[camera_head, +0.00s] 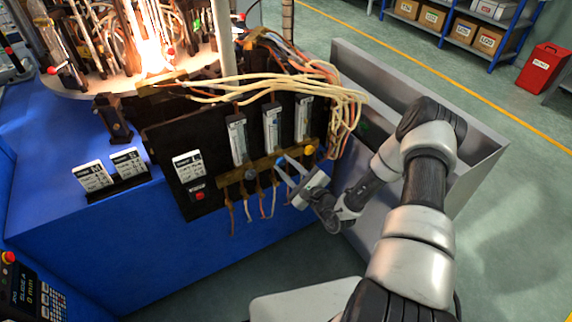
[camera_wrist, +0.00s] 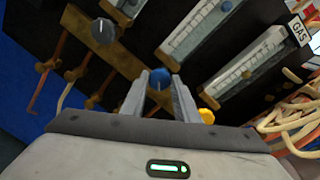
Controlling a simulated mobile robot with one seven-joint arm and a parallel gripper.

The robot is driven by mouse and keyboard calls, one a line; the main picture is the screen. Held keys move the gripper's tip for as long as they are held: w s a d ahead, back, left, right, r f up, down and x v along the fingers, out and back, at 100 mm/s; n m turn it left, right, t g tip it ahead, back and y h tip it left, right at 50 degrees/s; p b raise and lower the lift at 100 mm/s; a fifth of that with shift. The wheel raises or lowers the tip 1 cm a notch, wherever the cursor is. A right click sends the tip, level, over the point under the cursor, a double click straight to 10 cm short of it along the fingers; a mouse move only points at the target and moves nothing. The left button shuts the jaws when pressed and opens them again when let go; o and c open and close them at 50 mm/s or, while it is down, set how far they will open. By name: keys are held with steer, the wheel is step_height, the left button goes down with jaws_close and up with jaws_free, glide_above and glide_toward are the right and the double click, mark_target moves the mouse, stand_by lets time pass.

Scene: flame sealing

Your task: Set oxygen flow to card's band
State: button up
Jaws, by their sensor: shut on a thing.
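My gripper (camera_head: 287,166) is at the valve bar on the black panel, shut on the blue knob (camera_wrist: 160,77) under the middle flow tube. In the wrist view the knob sits between the two fingertips (camera_wrist: 160,88). A grey knob (camera_wrist: 103,31) and a yellow knob (camera_wrist: 207,115) are on either side of it. In the head view the middle flow tube (camera_head: 271,128) stands between a left tube (camera_head: 237,139) and a right tube (camera_head: 303,118). White cards (camera_head: 187,166) (camera_head: 128,161) (camera_head: 92,176) stand to the left. Their print and the tube readings are too small to read.
Pale hoses (camera_head: 345,110) bunch at the panel's right, close to my arm. A grey metal side wall (camera_head: 410,85) stands behind my arm. A bright flame (camera_head: 152,55) burns at the round table, upper left. A red button (camera_head: 199,195) is below the nearest card.

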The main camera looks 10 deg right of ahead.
steer(key=shift+n, duration=0.3)
steer(key=o, duration=1.1)
steer(key=shift+c, duration=0.2)
steer(key=shift+s, duration=0.1)
steer(key=p+v, duration=0.1)
steer(key=v, duration=1.6)
steer(key=shift+s, duration=0.2)
